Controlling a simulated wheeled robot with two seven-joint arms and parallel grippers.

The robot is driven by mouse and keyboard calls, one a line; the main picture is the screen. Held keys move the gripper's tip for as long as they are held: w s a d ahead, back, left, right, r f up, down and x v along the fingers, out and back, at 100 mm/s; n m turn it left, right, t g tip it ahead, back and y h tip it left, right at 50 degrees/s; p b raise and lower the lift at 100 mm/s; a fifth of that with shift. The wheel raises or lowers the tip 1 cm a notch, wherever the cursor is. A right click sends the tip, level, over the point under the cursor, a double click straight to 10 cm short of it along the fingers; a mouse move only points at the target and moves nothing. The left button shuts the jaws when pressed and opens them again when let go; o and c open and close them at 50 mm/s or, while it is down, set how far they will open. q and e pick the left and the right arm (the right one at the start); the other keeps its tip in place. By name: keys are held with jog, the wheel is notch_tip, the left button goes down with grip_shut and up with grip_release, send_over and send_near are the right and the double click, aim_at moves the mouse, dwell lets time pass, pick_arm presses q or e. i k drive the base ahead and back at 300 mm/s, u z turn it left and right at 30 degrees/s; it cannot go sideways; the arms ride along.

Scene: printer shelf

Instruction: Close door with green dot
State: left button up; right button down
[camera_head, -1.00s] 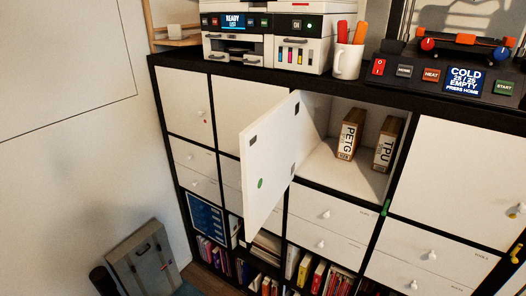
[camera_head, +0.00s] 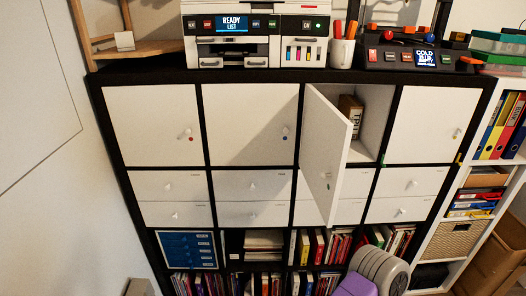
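The white door with the green dot (camera_head: 322,140) stands open, jutting out from the third upper compartment of the shelf. It is hinged on its left side. Its outer face shows a white knob, with the green dot (camera_head: 328,187) just below it. Inside the open compartment (camera_head: 371,115) stands a brown and white box (camera_head: 351,108), partly hidden by the door. Neither of my grippers is in view. A grey rounded part of my arm (camera_head: 378,272) shows at the bottom edge, below the door and apart from it.
Closed doors with a red dot (camera_head: 150,125), a blue dot (camera_head: 248,125) and a yellow mark (camera_head: 432,125) flank the opening. A printer (camera_head: 232,35), a cup (camera_head: 342,52) and a control device (camera_head: 415,55) stand on top. A bookshelf (camera_head: 436,225) stands at the right.

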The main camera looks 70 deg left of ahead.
aim_at(327, 134)
jog(key=k, duration=0.2)
jog(key=u, duration=2)
jog(key=i, duration=1)
jog(key=z, duration=0.85)
jog(key=k, duration=0.8)
jog(key=u, duration=0.05)
